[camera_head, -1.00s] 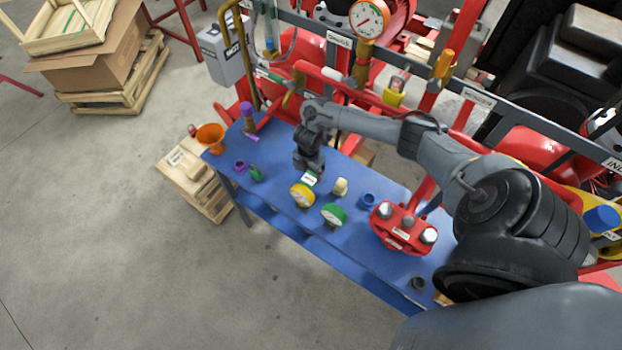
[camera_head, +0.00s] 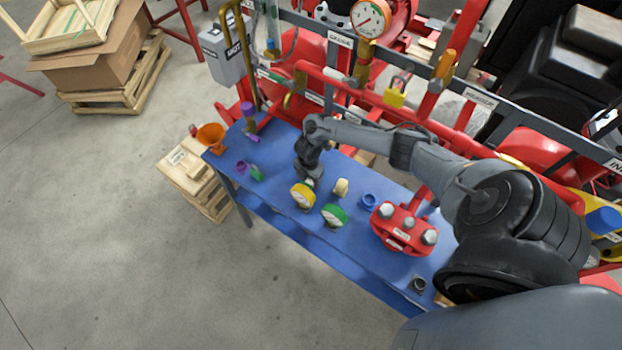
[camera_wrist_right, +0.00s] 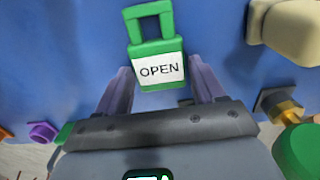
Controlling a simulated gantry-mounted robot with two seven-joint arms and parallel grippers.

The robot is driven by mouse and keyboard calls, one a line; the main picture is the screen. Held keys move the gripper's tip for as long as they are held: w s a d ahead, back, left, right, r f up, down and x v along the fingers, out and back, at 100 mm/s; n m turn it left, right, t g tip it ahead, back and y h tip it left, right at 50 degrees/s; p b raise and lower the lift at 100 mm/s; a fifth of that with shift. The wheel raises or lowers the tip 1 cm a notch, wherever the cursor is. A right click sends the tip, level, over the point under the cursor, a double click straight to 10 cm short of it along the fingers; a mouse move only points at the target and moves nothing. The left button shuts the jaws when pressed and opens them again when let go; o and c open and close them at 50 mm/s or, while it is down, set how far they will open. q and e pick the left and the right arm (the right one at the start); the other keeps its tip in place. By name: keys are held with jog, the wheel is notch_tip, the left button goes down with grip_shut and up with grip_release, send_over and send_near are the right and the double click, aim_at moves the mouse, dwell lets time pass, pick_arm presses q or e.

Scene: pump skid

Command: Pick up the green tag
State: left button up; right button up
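The green tag (camera_wrist_right: 156,48) shows in the right wrist view, with a white label reading OPEN and a square green loop at its far end. It lies against the blue bench top (camera_wrist_right: 60,60). My right gripper (camera_wrist_right: 160,66) is open, with one finger on each side of the tag's near end; I see no clear contact. In the head view my right gripper (camera_head: 309,174) is low over the bench, behind the yellow gauge, and it hides the tag. My left gripper is not in view.
Close by stand a yellow gauge (camera_head: 302,196), a green gauge (camera_head: 334,215), a cream fitting (camera_head: 341,187) and a blue ring (camera_head: 368,201). A red flange assembly (camera_head: 404,229) is to the right. Red pipework (camera_head: 380,100) runs behind.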

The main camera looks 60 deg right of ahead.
aim_at(309, 181)
jog(key=c, duration=0.7)
jog(key=shift+r, duration=0.1)
notch_tip(309, 181, up, 10)
jog(key=shift+f+p, duration=0.1)
jog(key=shift+p, duration=0.5)
